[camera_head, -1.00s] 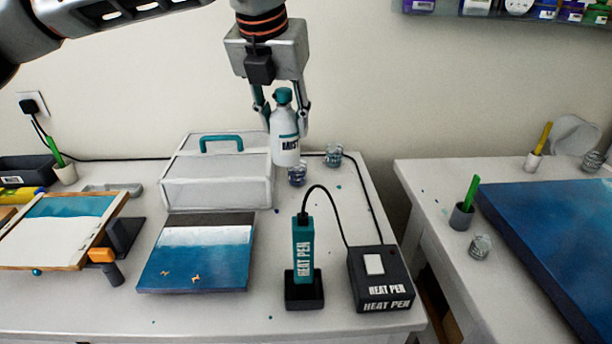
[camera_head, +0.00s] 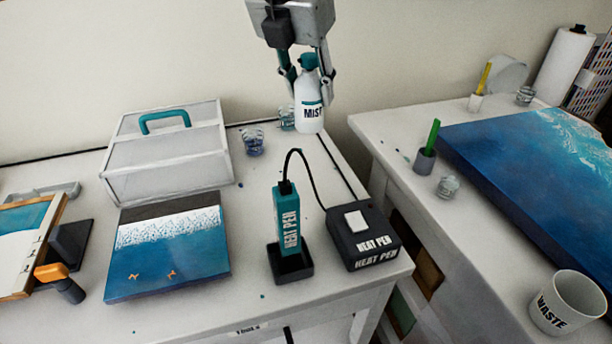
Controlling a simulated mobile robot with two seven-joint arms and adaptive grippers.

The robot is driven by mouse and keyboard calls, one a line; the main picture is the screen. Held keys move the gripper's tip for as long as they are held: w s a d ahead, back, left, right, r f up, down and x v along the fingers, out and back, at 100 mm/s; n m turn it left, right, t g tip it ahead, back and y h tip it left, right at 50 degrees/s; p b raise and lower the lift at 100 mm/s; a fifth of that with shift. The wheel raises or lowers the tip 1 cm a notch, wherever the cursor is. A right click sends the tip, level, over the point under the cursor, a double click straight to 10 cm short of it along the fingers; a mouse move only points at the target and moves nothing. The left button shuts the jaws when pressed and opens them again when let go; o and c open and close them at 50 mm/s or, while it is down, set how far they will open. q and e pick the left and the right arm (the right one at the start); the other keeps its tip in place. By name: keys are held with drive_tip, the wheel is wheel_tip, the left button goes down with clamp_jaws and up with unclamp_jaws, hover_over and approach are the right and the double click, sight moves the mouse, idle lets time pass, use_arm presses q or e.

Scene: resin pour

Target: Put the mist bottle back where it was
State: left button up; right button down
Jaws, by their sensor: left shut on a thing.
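The mist bottle (camera_head: 309,108) is white with a teal cap and a label that begins "MIST". My left gripper (camera_head: 307,82) is shut on it near its neck and holds it upright. The bottle appears raised, over the right rear part of the left table (camera_head: 210,316), close to the gap between the two tables. My right gripper is not in view.
Small glass cups (camera_head: 253,141) stand behind the heat pen (camera_head: 290,225) and its black box (camera_head: 362,236). A clear case (camera_head: 168,158) and a seascape panel (camera_head: 168,252) are to the left. The right table holds a large blue panel (camera_head: 520,165) and a waste cup (camera_head: 568,302).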

use_arm(q)
wheel_tip(320, 180, down, 17)
drive_tip(key=shift+b, duration=0.5)
drive_tip(key=shift+f, duration=0.2)
drive_tip(key=o, duration=1.3)
drive_tip(key=shift+a+r, duration=0.1)
drive_tip(key=shift+r, duration=0.4)
drive_tip(key=v, duration=1.1)
drive_tip(key=shift+s+r+p, duration=0.15)
drive_tip(key=shift+s+p, duration=0.05)
drive_tip(key=shift+p, duration=0.1)
